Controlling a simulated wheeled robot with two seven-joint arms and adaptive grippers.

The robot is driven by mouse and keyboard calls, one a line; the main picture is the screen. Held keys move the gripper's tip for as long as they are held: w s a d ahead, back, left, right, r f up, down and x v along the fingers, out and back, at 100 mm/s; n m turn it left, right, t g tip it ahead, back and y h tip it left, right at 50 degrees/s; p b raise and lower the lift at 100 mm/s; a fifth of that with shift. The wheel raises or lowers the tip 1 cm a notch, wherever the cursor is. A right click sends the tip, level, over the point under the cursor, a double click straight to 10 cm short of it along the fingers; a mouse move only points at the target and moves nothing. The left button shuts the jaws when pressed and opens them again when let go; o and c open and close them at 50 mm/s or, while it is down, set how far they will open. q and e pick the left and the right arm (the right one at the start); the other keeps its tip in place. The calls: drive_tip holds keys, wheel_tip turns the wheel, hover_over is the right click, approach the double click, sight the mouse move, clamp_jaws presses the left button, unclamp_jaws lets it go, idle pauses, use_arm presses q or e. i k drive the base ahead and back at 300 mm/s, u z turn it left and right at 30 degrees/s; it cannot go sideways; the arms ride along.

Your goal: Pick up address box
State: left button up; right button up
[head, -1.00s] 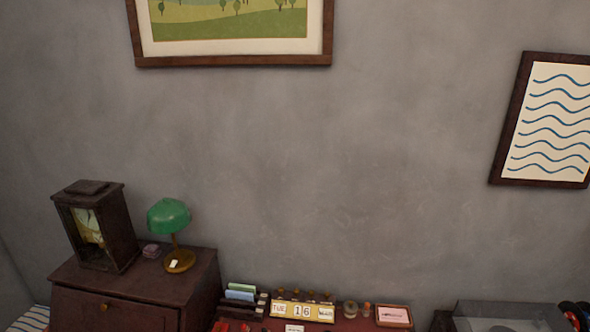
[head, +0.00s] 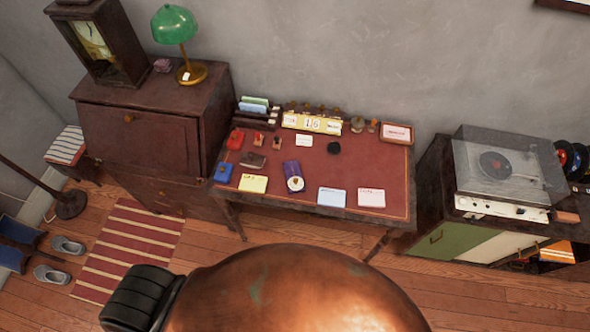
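The red-topped desk (head: 355,170) stands against the wall, with small items on it. I cannot tell for sure which one is the address box. At its back right corner is a shallow brown box with a pale pink card (head: 397,132). At its back left is a dark holder with green and blue cards (head: 254,106). A red box (head: 236,139) and a blue box (head: 223,172) lie on the left side. Neither gripper shows in the head view, and nothing on the desk is seen to be held.
A slant-front cabinet (head: 140,145) with a clock (head: 97,42) and green lamp (head: 174,26) stands left of the desk. A record player (head: 497,168) on a cabinet stands to the right. A striped rug (head: 128,245) and slippers lie on the floor at left.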

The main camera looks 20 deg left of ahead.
sight(293, 168)
drive_tip(key=z, duration=2.65)
drive_tip(key=k, duration=2.05)
drive_tip(key=u, duration=2.2)
drive_tip(key=i, duration=1)
